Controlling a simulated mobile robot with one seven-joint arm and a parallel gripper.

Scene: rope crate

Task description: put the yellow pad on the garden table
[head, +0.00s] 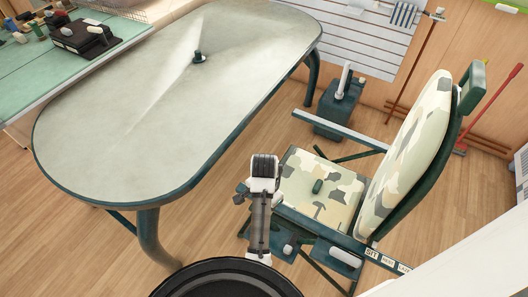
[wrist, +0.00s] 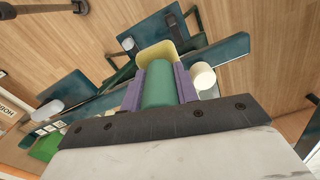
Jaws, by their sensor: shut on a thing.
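The garden table (head: 130,125) is a long pale oval top with a dark green rim and legs, at the left and centre of the head view. A small dark fitting stands in its middle. In the wrist view my gripper (wrist: 158,76) has its purple fingers on either side of a green cylindrical part. The yellow pad (wrist: 156,50) shows just beyond that part, at the fingertips, and the two look joined. In the head view my arm hangs right of the table, beside the chair seat; the pad is hidden there.
A camouflage folding chair (head: 320,190) stands close to my arm on the right. A dark green box (head: 337,108) is behind it. Tools lean on the back wall. A mint-topped table (head: 32,70) with a black case is at the far left. The garden table top is mostly clear.

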